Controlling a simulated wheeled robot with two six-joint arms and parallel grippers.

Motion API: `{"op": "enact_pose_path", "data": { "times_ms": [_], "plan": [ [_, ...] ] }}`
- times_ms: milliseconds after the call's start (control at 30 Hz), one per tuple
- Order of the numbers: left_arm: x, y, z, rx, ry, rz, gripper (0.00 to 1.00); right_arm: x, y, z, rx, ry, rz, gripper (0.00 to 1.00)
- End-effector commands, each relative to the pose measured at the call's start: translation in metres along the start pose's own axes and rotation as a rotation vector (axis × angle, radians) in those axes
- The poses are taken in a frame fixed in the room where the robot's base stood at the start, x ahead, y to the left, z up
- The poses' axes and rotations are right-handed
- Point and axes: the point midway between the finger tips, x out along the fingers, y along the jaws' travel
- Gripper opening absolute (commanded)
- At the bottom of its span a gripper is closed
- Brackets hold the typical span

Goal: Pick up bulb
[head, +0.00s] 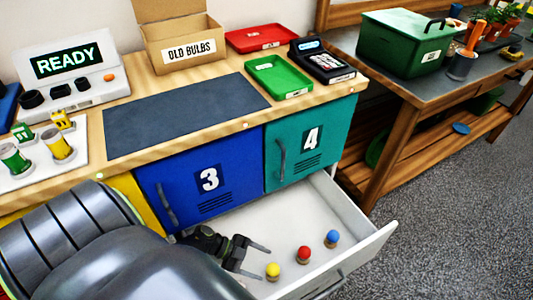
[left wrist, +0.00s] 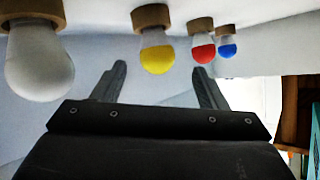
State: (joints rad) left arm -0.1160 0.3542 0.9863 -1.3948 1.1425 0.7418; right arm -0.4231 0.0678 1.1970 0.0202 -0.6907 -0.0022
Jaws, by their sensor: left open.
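A yellow bulb (head: 273,270), a red bulb (head: 303,254) and a blue bulb (head: 332,237) stand in a row in the open white drawer (head: 308,205). My left gripper (head: 262,263) is open and empty inside the drawer, its fingertips just short of the yellow bulb. In the left wrist view the yellow bulb (left wrist: 157,58) appears between the fingertips, with the red bulb (left wrist: 203,50) and blue bulb (left wrist: 227,47) beyond to the right. A white bulb (left wrist: 38,62) shows at the left there; my arm hides that area in the head view. My right gripper is out of view.
The drawer's raised front wall (head: 365,245) borders the bulbs. Above stand the blue door 3 (head: 235,170), the teal door 4 (head: 290,155) and the counter with a dark mat (head: 180,110), an OLD BULBS box (head: 170,30), a green tray (head: 275,75) and a red tray (head: 260,38).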

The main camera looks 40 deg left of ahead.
Motion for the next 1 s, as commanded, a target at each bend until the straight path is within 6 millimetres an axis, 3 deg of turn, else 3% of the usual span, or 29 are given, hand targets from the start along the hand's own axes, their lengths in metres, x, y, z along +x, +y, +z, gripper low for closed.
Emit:
{"op": "enact_pose_path", "data": {
  "times_ms": [500,867,1000],
  "plan": [
    [0.063,0.003,0.002,0.0,0.002,0.0,0.67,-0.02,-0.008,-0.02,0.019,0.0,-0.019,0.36],
    [0.071,0.003,0.001,0.0,0.0,0.0,0.67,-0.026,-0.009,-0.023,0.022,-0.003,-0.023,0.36],
    [0.071,0.003,0.001,0.0,0.0,0.0,0.5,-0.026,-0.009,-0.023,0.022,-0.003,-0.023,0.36]
  ]
}}
